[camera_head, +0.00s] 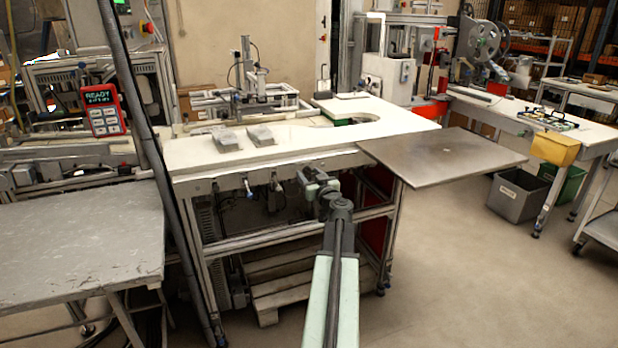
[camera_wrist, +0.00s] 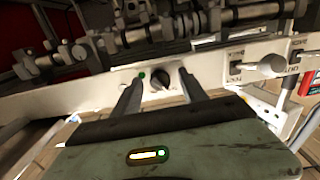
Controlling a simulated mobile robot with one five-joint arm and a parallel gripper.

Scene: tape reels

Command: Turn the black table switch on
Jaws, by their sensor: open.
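The black table switch (camera_wrist: 160,77) is a small round knob on the pale front rail of the table, seen in the wrist view. It sits between and just beyond the two fingertips of my gripper (camera_wrist: 158,90), which is open and empty. I cannot tell whether the fingers touch the knob. A small green dot shows on the rail beside it. In the head view my gripper (camera_head: 320,186) is at the white table's front rail and covers the part of the rail behind it; the switch cannot be made out there.
The white table (camera_head: 290,143) carries two grey blocks (camera_head: 244,137). A grey metal plate (camera_head: 445,157) juts out at its right. A dark post (camera_head: 150,150) stands left.

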